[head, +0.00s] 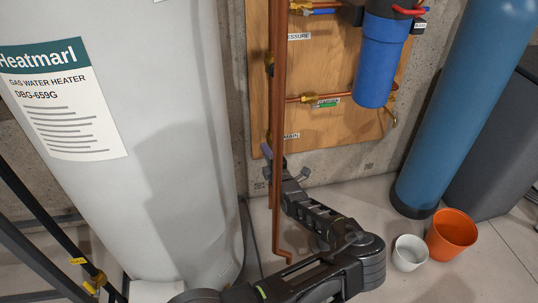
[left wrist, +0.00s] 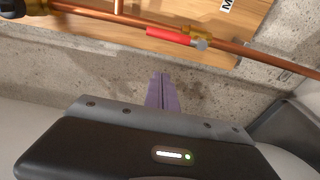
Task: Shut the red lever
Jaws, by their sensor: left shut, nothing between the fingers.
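A red lever (left wrist: 168,35) with a grey end shows in the left wrist view, lying nearly along a copper pipe (left wrist: 240,47) with brass fittings. A label beginning with M is just above it. My left gripper (left wrist: 161,76) has its purple fingers together and empty, below the lever and apart from it in the picture. In the head view the left gripper (head: 266,150) is low at the wooden panel's bottom edge, by the MAIN label (head: 291,136). The copper riser partly covers it there, and I cannot make out this lever. My right gripper is out of view.
A vertical copper pipe (head: 279,80) stands before the wooden panel (head: 340,70). A green-handled valve (head: 327,103) and blue filter housing (head: 381,60) are on the panel. The water heater (head: 170,120) is left; a blue tank (head: 460,100) and two buckets, orange (head: 452,234) and white (head: 409,253), are right.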

